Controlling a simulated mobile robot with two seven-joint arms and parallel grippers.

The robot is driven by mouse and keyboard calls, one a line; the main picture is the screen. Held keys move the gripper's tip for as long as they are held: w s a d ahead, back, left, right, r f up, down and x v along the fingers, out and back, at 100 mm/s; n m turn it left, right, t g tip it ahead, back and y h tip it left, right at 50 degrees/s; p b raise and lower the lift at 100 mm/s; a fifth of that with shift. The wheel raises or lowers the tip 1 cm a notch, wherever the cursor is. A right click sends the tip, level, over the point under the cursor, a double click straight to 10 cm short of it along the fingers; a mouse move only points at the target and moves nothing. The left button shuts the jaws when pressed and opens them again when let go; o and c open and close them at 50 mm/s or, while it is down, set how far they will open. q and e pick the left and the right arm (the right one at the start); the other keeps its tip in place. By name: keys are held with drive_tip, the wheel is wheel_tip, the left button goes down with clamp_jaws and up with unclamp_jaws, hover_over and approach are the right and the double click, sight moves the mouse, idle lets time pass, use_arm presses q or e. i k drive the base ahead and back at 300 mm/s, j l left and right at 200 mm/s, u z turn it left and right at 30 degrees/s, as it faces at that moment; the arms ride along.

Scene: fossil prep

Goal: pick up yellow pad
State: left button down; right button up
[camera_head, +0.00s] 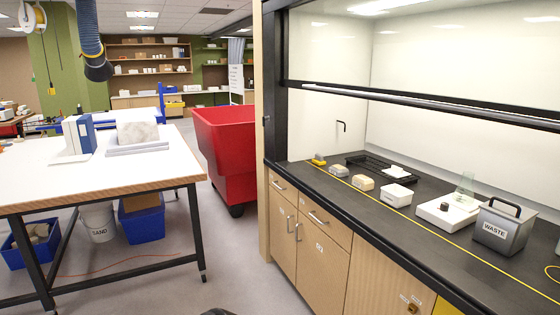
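Several small items stand in a row on the black counter (420,222) of the fume hood. A small yellow item (319,161) is at the far left end of the row. A grey block with some yellow (339,170) is next to it, then a tan-yellow block (363,183). They are small, and I cannot tell for certain which is the yellow pad. All three rest on the counter, apart from each other. Neither of my grippers is in view.
A black tray (358,160), a white box (396,195), a white scale (436,214), a flask (465,186) and a grey waste bin (490,236) share the counter. A red cart (225,145) stands left of the hood. A white table (60,185) is at left; floor between is open.

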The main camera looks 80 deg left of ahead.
sight(318, 160)
drive_tip(key=u, duration=2.3)
drive_tip(key=i+j+u, duration=0.1)
drive_tip(key=i+j, duration=0.25)
drive_tip(key=i, duration=0.15)
drive_tip(key=i+j+u, duration=0.15)
drive_tip(key=i+j, duration=0.15)
drive_tip(key=i, duration=0.15)
